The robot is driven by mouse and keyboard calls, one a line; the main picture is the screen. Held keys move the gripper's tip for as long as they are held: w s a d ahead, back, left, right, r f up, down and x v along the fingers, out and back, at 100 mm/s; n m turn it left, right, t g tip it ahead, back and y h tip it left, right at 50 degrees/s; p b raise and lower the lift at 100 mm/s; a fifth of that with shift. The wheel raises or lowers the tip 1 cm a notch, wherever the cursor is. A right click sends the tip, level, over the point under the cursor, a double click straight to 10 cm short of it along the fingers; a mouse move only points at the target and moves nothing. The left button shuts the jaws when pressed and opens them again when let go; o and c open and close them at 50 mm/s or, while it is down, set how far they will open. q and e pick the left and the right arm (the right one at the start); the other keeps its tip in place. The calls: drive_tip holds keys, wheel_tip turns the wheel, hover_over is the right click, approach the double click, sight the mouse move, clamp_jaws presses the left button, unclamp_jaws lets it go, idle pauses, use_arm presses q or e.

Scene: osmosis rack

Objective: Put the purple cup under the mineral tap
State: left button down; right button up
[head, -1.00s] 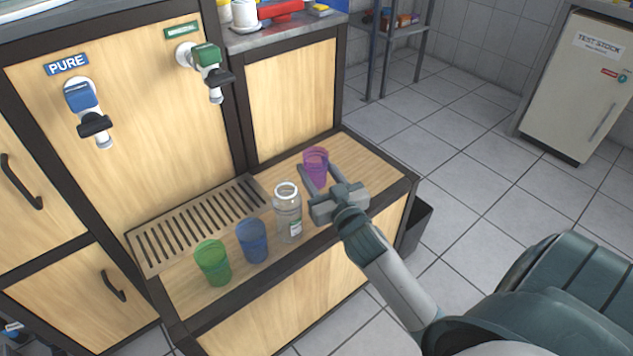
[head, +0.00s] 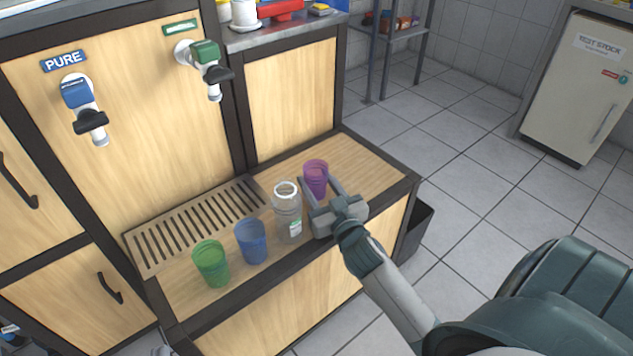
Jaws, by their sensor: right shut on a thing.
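The purple cup (head: 316,177) is upright between the fingers of my right gripper (head: 322,188), which is shut on it. It is just right of the clear bottle, above or on the wooden ledge; I cannot tell whether it touches the ledge. The mineral tap appears to be the green one (head: 207,62) under a green label, whose text is too small to read. The slotted drip grate (head: 257,184) lies below the taps, left of the cup. My left gripper is not recognisable in view.
The clear bottle (head: 287,212), blue cup (head: 251,243) and green cup (head: 211,264) stand in a row in front of the grate. A blue tap (head: 82,100) labelled PURE is at the left. The right end of the ledge (head: 365,166) is clear.

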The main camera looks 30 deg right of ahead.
use_arm(q)
drive_tip(key=shift+r, duration=0.1)
use_arm(e)
drive_tip(key=shift+f, duration=0.15)
drive_tip(key=o, duration=1)
drive_tip(key=shift+r, duration=0.2)
drive_tip(key=shift+s, duration=0.15)
use_arm(q)
drive_tip(key=f, duration=0.1)
drive_tip(key=f+g, duration=0.1)
drive_tip(key=f+g+p, duration=0.1)
drive_tip(key=shift+a+f+y, duration=0.3)
drive_tip(key=shift+a+y, duration=0.05)
drive_tip(key=shift+y, duration=0.05)
use_arm(e)
drive_tip(key=s, duration=0.3)
drive_tip(key=s+a, duration=0.1)
drive_tip(key=s, duration=0.3)
drive_tip(key=s+a, duration=0.1)
drive_tip(key=s, duration=0.3)
drive_tip(key=shift+s+a, duration=0.1)
drive_tip(key=shift+s, duration=0.15)
drive_tip(key=shift+o, duration=0.3)
